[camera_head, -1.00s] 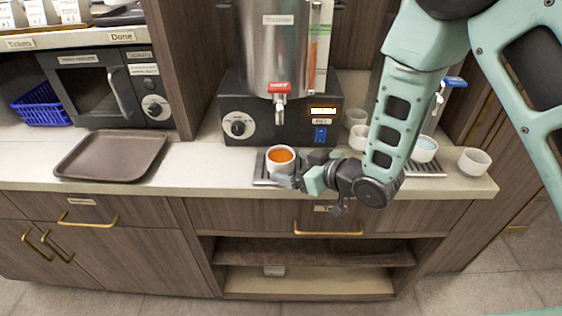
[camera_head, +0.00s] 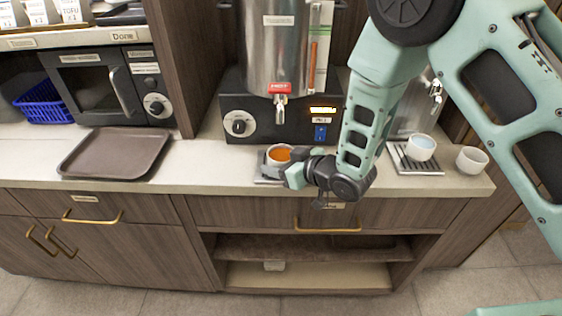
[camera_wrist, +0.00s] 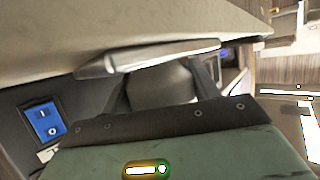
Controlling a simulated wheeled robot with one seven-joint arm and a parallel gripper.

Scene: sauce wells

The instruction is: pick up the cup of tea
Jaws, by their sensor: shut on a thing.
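The cup of tea (camera_head: 279,153), a white cup with orange-brown tea in it, stands upright at the drip tray under the tap of the steel urn. My gripper (camera_head: 287,168) reaches it from the right and is shut on it. The gripper hides part of the cup's right side. In the wrist view the cup (camera_wrist: 162,86) shows as a grey rounded shape between my two fingers. I cannot tell whether the cup has left the tray.
The steel urn with its red-labelled tap (camera_head: 280,88) stands right behind the cup. A cup (camera_head: 421,147) sits on a drip tray at right, with another cup (camera_head: 471,159) beside it. A brown tray (camera_head: 113,153) lies at left. The counter between brown tray and urn is clear.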

